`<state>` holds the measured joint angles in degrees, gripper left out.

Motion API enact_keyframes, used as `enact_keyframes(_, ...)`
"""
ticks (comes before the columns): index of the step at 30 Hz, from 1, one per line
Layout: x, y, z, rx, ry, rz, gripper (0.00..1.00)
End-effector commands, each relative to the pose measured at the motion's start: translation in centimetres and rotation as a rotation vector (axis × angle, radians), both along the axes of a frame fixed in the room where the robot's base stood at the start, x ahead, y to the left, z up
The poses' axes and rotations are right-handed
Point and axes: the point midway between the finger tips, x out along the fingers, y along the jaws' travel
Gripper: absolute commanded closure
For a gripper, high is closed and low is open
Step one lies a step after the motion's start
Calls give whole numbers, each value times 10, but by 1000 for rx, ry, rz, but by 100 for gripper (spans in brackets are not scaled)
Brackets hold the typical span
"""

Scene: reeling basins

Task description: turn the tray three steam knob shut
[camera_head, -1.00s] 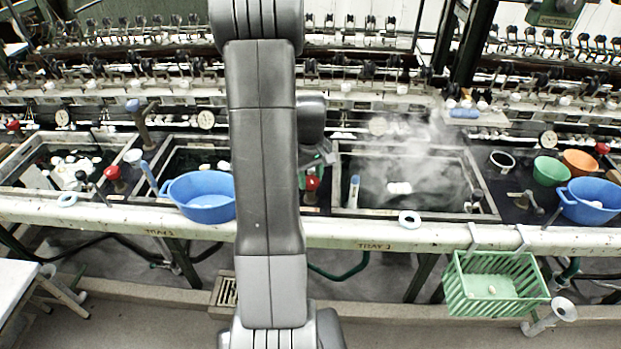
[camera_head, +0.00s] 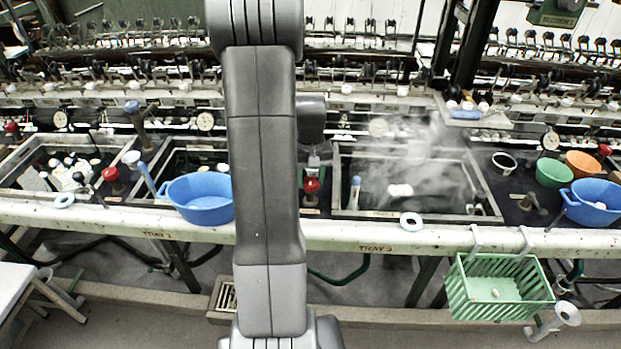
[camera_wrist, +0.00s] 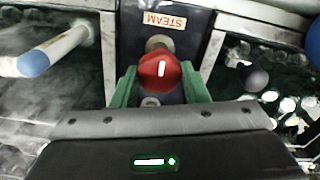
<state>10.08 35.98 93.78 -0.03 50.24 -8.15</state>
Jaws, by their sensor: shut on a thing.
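The tray three steam knob (camera_head: 311,185) is red and sits on the dark strip left of the steaming tray three basin (camera_head: 480,190). In the wrist view the knob (camera_wrist: 160,71) carries a white mark that runs nearly straight up and down. A STEAM label (camera_wrist: 165,20) shows upside down beyond it. My gripper (camera_wrist: 160,85) has a green finger on each side of the knob and is shut on it. In the head view my arm hides most of the gripper.
A white rod with a blue tip (camera_wrist: 52,50) lies to one side of the knob, and a black ball-topped lever (camera_wrist: 255,78) stands on the other. A blue bowl (camera_head: 202,198) is left of my arm. A green basket (camera_head: 500,290) hangs off the front rail.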

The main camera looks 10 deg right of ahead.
Motion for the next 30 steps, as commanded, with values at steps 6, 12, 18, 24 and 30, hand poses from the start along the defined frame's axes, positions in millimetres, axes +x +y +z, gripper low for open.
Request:
enact_keyframes(6, 0, 0, 1, 0, -2, -2, 82)
enact_keyframes(12, 0, 0, 0, 0, -1, -1, 38)
enact_keyframes(18, 0, 0, 1, 0, -1, 0, 38)
enact_keyframes(24, 1, 0, 19, 0, -4, 0, 38)
enact_keyframes(30, 1, 0, 65, -1, -8, 0, 38)
